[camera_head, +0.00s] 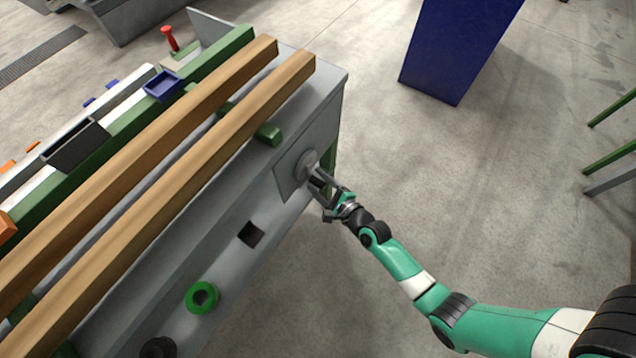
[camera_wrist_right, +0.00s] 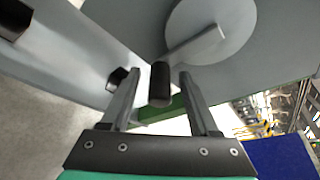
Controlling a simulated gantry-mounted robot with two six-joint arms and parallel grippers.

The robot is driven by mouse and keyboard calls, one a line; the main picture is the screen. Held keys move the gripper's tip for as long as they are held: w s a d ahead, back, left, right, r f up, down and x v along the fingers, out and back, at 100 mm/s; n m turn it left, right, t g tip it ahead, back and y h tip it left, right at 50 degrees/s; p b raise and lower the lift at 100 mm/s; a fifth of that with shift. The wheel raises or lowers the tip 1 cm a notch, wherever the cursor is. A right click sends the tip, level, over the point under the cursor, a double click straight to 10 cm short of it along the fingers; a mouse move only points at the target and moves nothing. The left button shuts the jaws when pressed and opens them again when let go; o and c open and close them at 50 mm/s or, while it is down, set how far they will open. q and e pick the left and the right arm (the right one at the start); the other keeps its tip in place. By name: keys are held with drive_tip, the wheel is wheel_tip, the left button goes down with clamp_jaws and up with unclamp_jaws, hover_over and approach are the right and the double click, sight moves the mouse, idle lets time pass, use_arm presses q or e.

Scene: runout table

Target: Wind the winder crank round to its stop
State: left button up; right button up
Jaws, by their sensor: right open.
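The winder crank is on the grey side face of the runout table. Its round grey disc (camera_head: 306,160) sits on a square plate near the table's far end, and the disc (camera_wrist_right: 212,28) fills the upper right of the wrist view. A thin grey crank arm (camera_wrist_right: 190,45) runs from the disc down-left to a black handle (camera_wrist_right: 160,84). My right gripper (camera_head: 322,184) is at the crank. In the wrist view my right gripper (camera_wrist_right: 160,76) is open, with the handle between its fingers and a gap showing on each side. My left gripper is not in view.
Two long wooden beams (camera_head: 190,135) lie along the table top. A blue block (camera_head: 455,50) stands at the back. The floor right of the table is mostly clear.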

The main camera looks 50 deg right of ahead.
drive_tip(key=shift+w, duration=0.1)
drive_tip(key=shift+c, duration=0.2)
clamp_jaws()
idle(1.2)
